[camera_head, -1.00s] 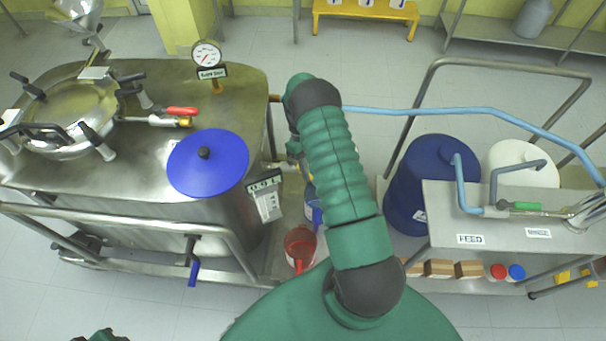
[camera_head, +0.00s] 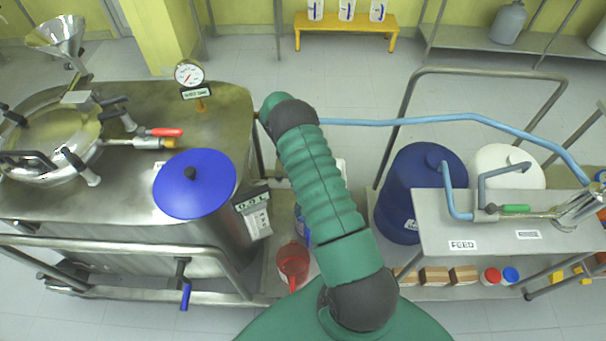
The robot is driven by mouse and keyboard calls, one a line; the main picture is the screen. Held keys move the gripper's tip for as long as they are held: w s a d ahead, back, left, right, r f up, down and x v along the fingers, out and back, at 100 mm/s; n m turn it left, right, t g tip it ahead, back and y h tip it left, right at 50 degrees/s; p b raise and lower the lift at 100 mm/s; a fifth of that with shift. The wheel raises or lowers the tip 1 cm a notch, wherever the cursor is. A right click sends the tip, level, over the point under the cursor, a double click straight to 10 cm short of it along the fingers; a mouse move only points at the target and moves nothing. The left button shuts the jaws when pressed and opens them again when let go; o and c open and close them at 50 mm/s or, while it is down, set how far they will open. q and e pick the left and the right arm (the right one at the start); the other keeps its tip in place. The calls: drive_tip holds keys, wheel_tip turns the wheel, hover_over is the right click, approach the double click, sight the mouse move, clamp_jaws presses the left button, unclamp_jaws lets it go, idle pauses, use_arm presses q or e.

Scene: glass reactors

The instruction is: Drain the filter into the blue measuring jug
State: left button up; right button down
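A steel vessel with a blue lid (camera_head: 194,184) stands at the left, with a small display (camera_head: 252,198) on its side. A blue-handled valve (camera_head: 185,294) hangs below the steel unit. I cannot tell which part is the filter. A blue object (camera_head: 302,226), possibly the blue measuring jug, is mostly hidden behind my green arm, on the low shelf. A red jug (camera_head: 293,262) stands in front of it. My green arm crosses the middle of the view, and its gripper is hidden beyond the far end. My other gripper is out of view.
A round clamped vessel (camera_head: 45,140) and a pressure gauge (camera_head: 189,74) are on the steel unit. A blue drum (camera_head: 415,195), a white drum (camera_head: 505,168) and a feed table (camera_head: 510,238) with a blue hose (camera_head: 400,122) are at the right.

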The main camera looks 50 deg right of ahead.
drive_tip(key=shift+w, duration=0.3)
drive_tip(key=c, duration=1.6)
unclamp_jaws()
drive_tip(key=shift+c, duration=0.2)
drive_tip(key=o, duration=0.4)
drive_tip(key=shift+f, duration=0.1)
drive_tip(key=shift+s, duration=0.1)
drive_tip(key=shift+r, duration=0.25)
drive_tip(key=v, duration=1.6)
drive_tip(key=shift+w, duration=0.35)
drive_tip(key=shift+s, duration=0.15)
